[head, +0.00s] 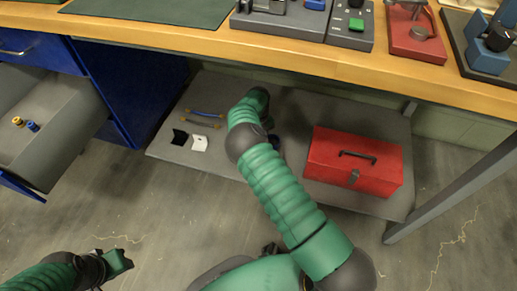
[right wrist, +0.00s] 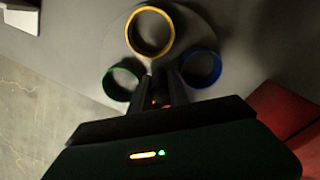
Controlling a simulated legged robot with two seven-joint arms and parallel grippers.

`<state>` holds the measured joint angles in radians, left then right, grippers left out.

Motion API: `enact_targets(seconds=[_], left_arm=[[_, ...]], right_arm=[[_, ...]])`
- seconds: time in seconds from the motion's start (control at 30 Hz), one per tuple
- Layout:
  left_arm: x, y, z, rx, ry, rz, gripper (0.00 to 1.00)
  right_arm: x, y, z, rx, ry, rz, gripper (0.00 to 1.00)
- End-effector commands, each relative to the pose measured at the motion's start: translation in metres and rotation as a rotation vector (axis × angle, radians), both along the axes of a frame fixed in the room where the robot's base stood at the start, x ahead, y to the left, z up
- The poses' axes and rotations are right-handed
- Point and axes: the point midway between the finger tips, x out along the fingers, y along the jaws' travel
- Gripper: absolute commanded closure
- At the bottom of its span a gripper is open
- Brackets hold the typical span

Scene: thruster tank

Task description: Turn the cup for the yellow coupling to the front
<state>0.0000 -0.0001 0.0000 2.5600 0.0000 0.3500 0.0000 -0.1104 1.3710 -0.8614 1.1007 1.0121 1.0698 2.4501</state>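In the right wrist view a round grey carousel (right wrist: 188,55) carries three ring-shaped cups. The yellow cup (right wrist: 151,32) is at the top of that picture, the side away from the shelf's front edge. The green cup (right wrist: 121,86) is lower left and the blue cup (right wrist: 202,68) lower right. My right gripper (right wrist: 160,80) is over the carousel, its fingers close together between the green and blue cups; whether they touch anything is unclear. In the head view my right arm hides most of the carousel. My left gripper (head: 121,262) is low at the left, away from it.
A yellow coupling (head: 17,121) and a blue one (head: 33,127) are in the open drawer (head: 62,135). On the low shelf (head: 230,84) are a red toolbox (head: 353,165), white (head: 199,143) and black (head: 180,137) pieces. The tabletop (head: 190,40) overhangs the shelf.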

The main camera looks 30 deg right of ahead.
Motion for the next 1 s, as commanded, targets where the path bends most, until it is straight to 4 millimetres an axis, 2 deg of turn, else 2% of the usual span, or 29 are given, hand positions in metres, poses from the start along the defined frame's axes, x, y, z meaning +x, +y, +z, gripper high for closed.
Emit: enact_targets(seconds=[0.27,0.6,1.0], left_arm=[[0.000,0.000,0.003,0.000,0.000,0.000,0.64],[0.000,0.000,0.014,0.000,0.000,0.000,0.64],[0.000,0.000,0.017,0.000,0.000,0.000,0.64]], right_arm=[[0.000,0.000,0.001,0.001,0.000,0.034,1.00],[-0.001,0.000,0.001,0.001,0.001,0.277,1.00],[0.000,-0.001,0.001,0.001,0.000,0.337,1.00]])
